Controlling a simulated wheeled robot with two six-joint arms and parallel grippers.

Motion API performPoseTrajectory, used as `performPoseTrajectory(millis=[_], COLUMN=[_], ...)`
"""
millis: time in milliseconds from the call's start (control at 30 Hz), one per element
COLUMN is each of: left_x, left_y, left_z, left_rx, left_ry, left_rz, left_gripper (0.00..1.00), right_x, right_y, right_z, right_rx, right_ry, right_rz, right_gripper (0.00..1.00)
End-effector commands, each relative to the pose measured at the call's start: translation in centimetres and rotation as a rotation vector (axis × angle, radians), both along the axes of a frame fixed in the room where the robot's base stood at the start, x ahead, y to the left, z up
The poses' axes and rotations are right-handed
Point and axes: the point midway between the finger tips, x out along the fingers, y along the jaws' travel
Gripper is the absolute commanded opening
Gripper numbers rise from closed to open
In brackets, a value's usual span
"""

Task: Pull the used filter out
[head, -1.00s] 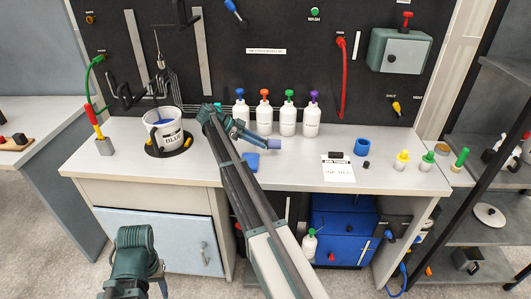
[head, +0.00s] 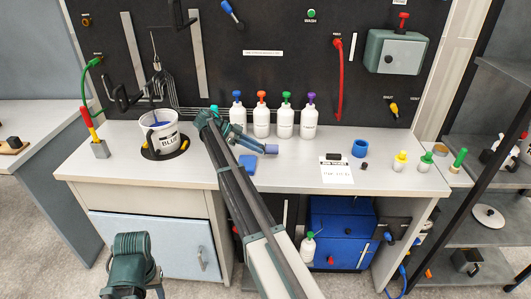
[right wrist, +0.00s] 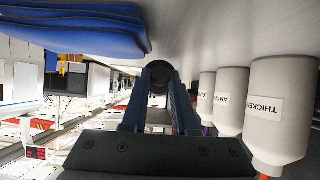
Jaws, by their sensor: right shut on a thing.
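My right gripper (head: 262,149) is over the middle of the bench, in front of the row of bottles, pointing right in the head view. In the right wrist view its blue fingers (right wrist: 157,95) are closed on a dark, round-ended thing (right wrist: 157,75). I cannot tell for sure whether this is the used filter. A blue-grey end (head: 271,149) shows at the gripper's tip in the head view. The blue printer box (head: 335,215) stands below the bench top. Of my left arm only a part at the bottom left shows; its gripper is out of view.
Several white bottles with coloured caps (head: 262,122) stand close behind the right gripper. A blue pad (head: 248,161) lies just in front of it. A white bucket (head: 159,127), a job ticket (head: 337,172) and a blue ring (head: 360,148) are on the bench.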

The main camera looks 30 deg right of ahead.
Motion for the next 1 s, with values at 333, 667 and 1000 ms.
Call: performPoseTrajectory(millis=[333,667,1000], left_x=[0.0,0.0,0.0], left_y=[0.0,0.0,0.0], left_z=[-0.7,-0.67,-0.64], left_rx=[0.0,0.0,0.0], left_ry=[0.0,0.0,0.0], left_rz=[0.0,0.0,0.0], left_gripper=[0.5,0.5,0.5], right_x=[0.0,0.0,0.02], right_y=[0.01,0.0,-0.01], right_z=[-0.7,-0.67,-0.65], right_rx=[0.0,0.0,0.0], right_ry=[0.0,0.0,0.0], right_rz=[0.0,0.0,0.0], right_gripper=[0.0,0.58,0.62])
